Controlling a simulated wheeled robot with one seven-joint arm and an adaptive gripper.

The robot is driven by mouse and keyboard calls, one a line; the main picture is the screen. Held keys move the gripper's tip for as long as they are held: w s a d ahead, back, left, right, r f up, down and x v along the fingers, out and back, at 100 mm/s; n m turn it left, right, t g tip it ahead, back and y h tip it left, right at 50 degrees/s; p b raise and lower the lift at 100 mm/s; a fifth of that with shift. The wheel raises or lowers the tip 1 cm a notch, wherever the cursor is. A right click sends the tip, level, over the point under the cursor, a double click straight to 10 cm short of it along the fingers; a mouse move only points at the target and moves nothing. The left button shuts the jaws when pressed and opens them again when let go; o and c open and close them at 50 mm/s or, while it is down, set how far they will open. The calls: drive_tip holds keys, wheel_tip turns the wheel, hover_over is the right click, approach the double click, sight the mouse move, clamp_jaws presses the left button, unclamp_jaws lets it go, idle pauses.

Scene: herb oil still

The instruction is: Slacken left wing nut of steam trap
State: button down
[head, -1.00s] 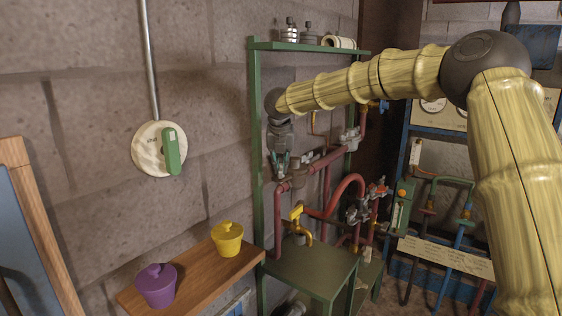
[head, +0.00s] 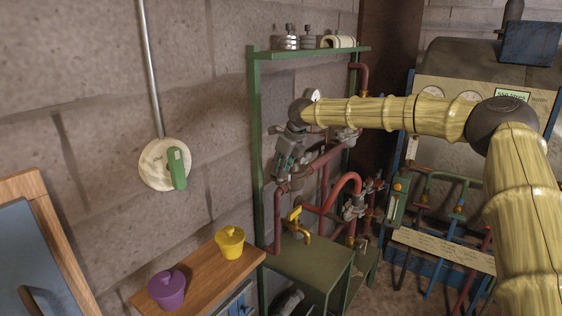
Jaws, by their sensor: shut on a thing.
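A grey fitting (head: 298,181), which looks like the steam trap, sits in the red pipe (head: 326,158) inside the green frame. My gripper (head: 281,173) comes down from the upper right, tilted, with its fingers at the left end of this fitting. The fingers are shut on a small part there, which appears to be the left wing nut. The nut itself is hidden between the fingers, so its turn and how loose it is cannot be seen. My gripper and wrist also cover part of the pipework behind.
Green shelf uprights (head: 257,150) stand close left of my gripper. A yellow tap (head: 297,220) is below, and more grey fittings (head: 354,206) lie to the right. A wooden shelf (head: 205,275) holds yellow (head: 230,243) and purple (head: 167,291) pots. A green-handled switch (head: 177,169) is on the wall.

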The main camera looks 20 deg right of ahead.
drive_tip(key=shift+f+n+g+p, duration=0.1)
drive_tip(key=shift+n+g+p, duration=0.2)
drive_tip(key=shift+n+p, duration=0.45)
drive_tip(key=shift+n, duration=0.25)
drive_tip(key=c, duration=1.5)
unclamp_jaws()
drive_tip(key=shift+w+f, duration=0.1)
drive_tip(key=shift+r+y, duration=0.2)
drive_tip(key=shift+y, duration=0.1)
drive_tip(key=v, duration=1.1)
drive_tip(key=shift+d+r, duration=0.2)
drive_tip(key=shift+r, duration=0.1)
